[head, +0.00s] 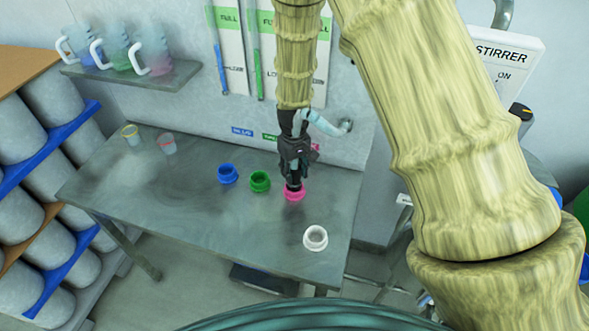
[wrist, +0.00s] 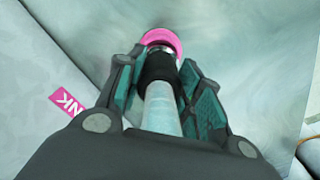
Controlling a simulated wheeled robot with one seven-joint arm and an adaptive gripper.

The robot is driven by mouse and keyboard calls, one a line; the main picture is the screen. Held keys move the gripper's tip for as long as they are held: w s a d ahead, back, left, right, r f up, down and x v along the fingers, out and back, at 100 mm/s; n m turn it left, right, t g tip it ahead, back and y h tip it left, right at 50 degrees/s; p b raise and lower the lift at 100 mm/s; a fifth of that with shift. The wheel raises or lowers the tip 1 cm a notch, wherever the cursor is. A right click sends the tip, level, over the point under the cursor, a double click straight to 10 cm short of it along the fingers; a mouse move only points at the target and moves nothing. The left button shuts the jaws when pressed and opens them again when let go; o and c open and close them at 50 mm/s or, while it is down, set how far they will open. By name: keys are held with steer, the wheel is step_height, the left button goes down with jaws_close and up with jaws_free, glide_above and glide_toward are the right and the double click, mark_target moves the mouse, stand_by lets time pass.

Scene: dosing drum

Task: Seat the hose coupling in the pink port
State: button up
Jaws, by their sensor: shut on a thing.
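My gripper (head: 294,160) is shut on the hose coupling, directly above the pink port (head: 294,193) on the metal table. In the wrist view my gripper (wrist: 158,85) has its fingers on both sides of the coupling's black grip (wrist: 158,68). The pale hose (wrist: 161,108) runs back from it toward the camera. The coupling's far end meets the pink port (wrist: 163,38) and hides part of its ring. I cannot tell how deep the end sits. In the head view the pale hose (head: 322,124) curves from the gripper to the wall fitting.
Two small cups stand at the table's back left. A shelf with jugs (head: 135,74) hangs on the wall.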

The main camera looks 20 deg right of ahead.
steer(key=shift+f+b, duration=0.35)
steer(key=shift+f, duration=0.45)
steer(key=o, duration=1.3)
steer(key=shift+r, duration=0.1)
steer(key=shift+r+p, duration=2.4)
steer(key=shift+r, duration=1.05)
steer(key=shift+d, duration=0.1)
